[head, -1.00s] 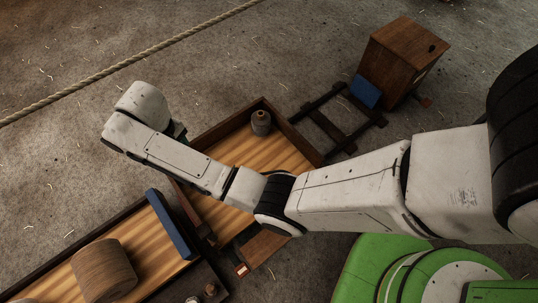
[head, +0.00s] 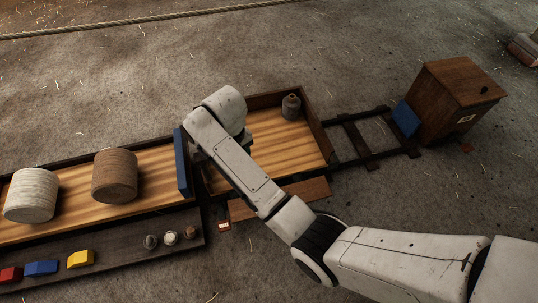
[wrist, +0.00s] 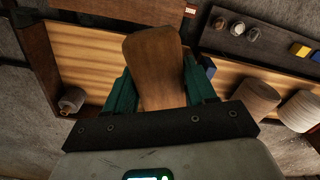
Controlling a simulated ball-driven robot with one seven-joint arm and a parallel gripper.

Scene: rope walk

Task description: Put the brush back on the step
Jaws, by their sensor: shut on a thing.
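The brush shows in the wrist view as a brown wooden piece (wrist: 153,50) between the green jaws of my gripper (wrist: 160,88), which is shut on it. I see no bristles from this angle. In the head view my own arm hides the brush and most of my gripper, which is above the area near the blue upright board (head: 181,163). A low brown board (head: 280,198) along the front of the right tray looks like the step. My arm covers part of it, and its edge also shows at the top of the wrist view (wrist: 140,8).
The right tray (head: 270,158) holds a grey weight-like piece (head: 291,106). The left tray (head: 70,208) holds two large spools. A dark front ledge (head: 115,250) carries coloured blocks and small round pieces. A ladder-like track (head: 365,140) leads to a wooden box (head: 455,100).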

